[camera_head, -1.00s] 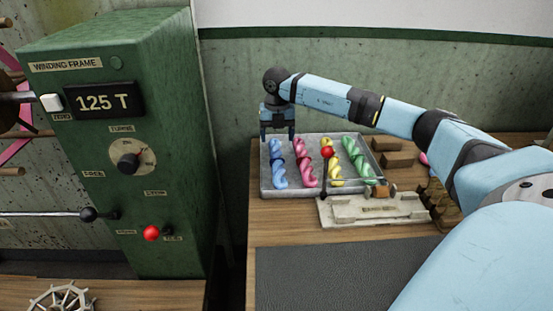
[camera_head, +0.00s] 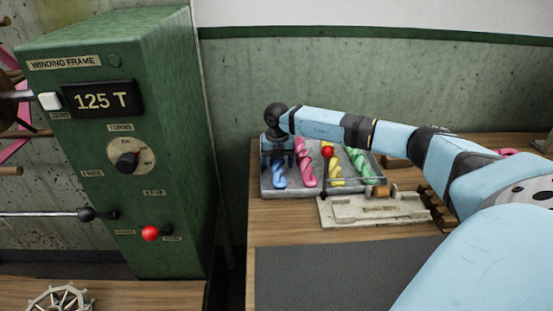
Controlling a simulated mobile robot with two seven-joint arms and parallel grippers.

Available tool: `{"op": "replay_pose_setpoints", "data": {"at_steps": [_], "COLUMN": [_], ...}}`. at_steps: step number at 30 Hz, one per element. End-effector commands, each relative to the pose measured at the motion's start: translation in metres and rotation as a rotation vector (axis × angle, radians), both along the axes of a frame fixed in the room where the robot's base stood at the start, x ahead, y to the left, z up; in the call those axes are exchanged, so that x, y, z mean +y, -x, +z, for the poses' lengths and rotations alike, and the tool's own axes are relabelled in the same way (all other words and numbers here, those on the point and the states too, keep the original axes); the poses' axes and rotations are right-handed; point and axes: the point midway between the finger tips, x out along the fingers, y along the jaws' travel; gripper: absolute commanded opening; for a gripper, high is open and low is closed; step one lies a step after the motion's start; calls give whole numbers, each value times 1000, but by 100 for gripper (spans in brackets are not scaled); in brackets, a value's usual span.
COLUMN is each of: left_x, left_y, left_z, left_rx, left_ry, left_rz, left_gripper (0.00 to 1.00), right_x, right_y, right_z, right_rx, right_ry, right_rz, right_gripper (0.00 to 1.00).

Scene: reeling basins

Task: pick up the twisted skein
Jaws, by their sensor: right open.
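Several twisted skeins lie in a grey metal tray (camera_head: 300,192) on the wooden table: a blue skein (camera_head: 279,178), a pink skein (camera_head: 307,172), a yellow skein (camera_head: 336,171) and a green skein (camera_head: 358,161). My right gripper (camera_head: 278,157) is open and points down over the upper part of the blue skein, at the tray's left end. It hides that part of the skein, and I cannot tell if the fingers touch it. My right forearm passes above the tray's back. My left gripper is not in view.
A pale fixture (camera_head: 375,208) with a red-knobbed lever (camera_head: 327,153) stands in front of the tray. Brown blocks (camera_head: 438,207) sit to its right. A dark mat (camera_head: 340,270) is clear in front. The green winding frame (camera_head: 130,200) reading 125 T stands left.

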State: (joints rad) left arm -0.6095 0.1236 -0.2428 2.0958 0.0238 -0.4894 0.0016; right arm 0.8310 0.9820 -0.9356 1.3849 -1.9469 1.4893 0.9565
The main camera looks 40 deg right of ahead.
Motion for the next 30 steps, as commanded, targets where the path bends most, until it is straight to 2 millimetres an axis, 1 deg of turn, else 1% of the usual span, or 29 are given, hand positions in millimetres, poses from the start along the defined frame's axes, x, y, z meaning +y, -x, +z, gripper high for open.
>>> {"op": "replay_pose_setpoints", "data": {"at_steps": [1,2,3,5,6,8,9,16,20,23,26,29,30], "left_x": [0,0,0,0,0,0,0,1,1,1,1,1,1], "left_y": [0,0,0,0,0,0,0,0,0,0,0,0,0], "left_z": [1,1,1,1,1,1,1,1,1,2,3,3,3], "left_rx": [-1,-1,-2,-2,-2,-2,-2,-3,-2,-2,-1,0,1], "left_ry": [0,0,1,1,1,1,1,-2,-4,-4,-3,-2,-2], "left_rz": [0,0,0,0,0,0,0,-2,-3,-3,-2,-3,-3], "left_gripper": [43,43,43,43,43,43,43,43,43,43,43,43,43], "right_x": [0,0,0,0,0,0,0,0,0,0,0,-1,0], "right_y": [0,0,0,0,0,0,0,0,0,-1,-1,-1,-1], "right_z": [0,0,0,0,0,0,0,1,5,13,27,45,54], "right_rx": [0,0,0,0,0,0,0,-1,-1,-3,-3,-4,-5], "right_ry": [0,0,0,0,0,0,0,-1,0,-2,-1,-1,0], "right_rz": [0,0,0,0,0,0,0,0,0,1,1,0,0], "right_gripper": [74,70,61,47,38,24,20,20,20,20,20,20,20]}}
